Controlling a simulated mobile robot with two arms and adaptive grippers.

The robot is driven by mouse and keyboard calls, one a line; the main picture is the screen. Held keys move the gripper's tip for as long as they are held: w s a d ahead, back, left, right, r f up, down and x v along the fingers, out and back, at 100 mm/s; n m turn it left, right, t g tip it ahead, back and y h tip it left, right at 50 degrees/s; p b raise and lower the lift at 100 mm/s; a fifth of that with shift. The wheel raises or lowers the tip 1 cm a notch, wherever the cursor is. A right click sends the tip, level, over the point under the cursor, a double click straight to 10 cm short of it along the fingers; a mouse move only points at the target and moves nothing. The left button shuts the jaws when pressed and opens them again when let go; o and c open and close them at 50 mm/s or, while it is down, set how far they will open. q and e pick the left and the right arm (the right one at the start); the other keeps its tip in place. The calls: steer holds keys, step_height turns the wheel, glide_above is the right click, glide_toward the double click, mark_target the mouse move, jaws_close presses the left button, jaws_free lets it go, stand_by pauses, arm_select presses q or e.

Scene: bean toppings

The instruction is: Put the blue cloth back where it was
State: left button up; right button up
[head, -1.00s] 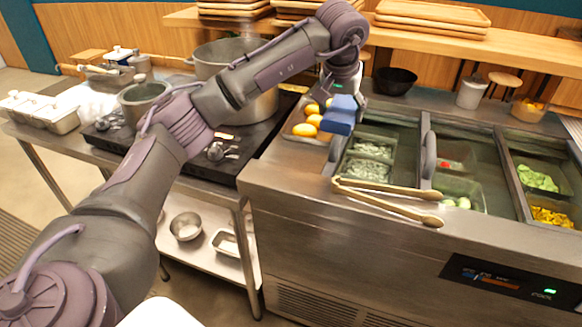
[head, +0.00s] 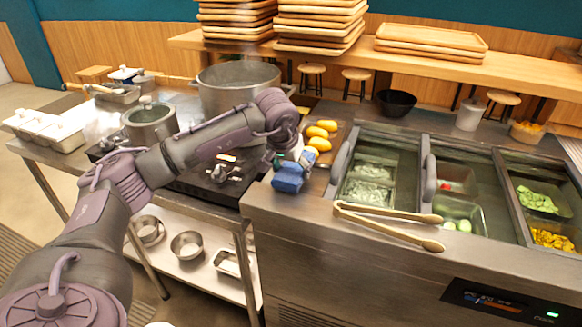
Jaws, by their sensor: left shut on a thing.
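The blue cloth (head: 287,178) is a crumpled bundle at the left end of the steel counter, near the edge beside the stove. My left gripper (head: 292,160) is shut on it from above. The cloth is low, at about counter height; I cannot tell whether it touches the surface. The fingertips are partly hidden by the cloth and the wrist. My right gripper is not in view.
Several yellow-orange fruits (head: 318,132) lie on a board just behind the cloth. Wooden tongs (head: 385,222) lie across the front of the topping bins. A large pot (head: 238,88) stands on the stove to the left.

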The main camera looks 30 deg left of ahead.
arm_select(q)
steer(key=shift+f+b, duration=0.35)
steer(key=shift+f, duration=0.1)
steer(key=o, duration=1.2)
steer(key=shift+r, duration=0.1)
steer(key=shift+r, duration=0.1)
steer(key=shift+r+p, duration=0.3)
steer(key=shift+p, duration=0.1)
steer(key=shift+s+r, duration=0.1)
steer(key=shift+r, duration=0.3)
steer(key=v, duration=1.1)
steer(key=shift+s+b, duration=0.2)
steer(key=shift+b, duration=0.25)
steer(key=shift+d, duration=0.1)
